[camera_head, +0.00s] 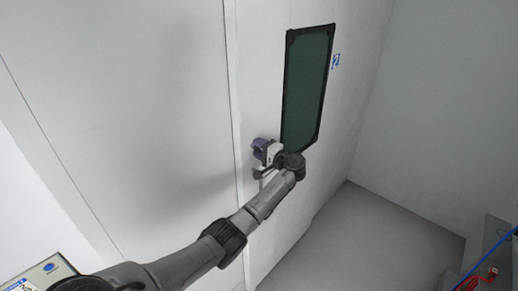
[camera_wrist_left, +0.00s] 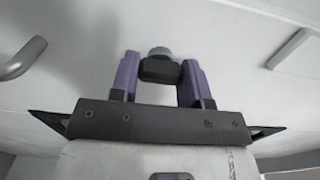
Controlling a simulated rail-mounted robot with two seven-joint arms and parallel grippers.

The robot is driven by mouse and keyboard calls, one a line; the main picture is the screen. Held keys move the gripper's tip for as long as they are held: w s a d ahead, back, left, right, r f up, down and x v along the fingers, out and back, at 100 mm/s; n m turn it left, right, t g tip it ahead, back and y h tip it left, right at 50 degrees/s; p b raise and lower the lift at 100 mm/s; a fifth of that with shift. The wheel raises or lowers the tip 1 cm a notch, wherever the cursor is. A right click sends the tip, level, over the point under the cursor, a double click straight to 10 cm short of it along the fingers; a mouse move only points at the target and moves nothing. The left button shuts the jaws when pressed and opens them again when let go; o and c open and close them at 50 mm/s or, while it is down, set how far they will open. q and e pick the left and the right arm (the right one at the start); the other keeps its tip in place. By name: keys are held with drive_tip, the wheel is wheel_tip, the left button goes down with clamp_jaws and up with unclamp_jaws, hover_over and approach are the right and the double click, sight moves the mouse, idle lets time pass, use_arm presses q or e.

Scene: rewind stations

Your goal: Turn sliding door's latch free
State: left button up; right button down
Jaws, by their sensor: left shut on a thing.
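The white sliding door (camera_head: 264,75) has a tall dark-framed green window (camera_head: 307,85). My left arm reaches up from the lower left to the door's left edge. My left gripper (camera_head: 262,148) is at that edge, below and left of the window. In the left wrist view, its two purple fingers (camera_wrist_left: 160,82) are closed on the latch (camera_wrist_left: 160,68), a dark knob with a grey round end. The latch is hidden by the gripper in the head view. My right gripper is not in view.
A grey bar handle (camera_wrist_left: 22,58) stands out from the white surface at the left of the wrist view. A pale raised strip (camera_wrist_left: 290,48) is at the right. Grey floor (camera_head: 365,240) lies clear right of the door. A grey unit (camera_head: 490,250) with red parts stands at the lower right.

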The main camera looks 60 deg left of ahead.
use_arm(q)
drive_tip(key=o, duration=0.9)
drive_tip(key=shift+b+v, duration=1.65)
drive_tip(key=shift+v, duration=5.3)
drive_tip(key=shift+a, duration=0.1)
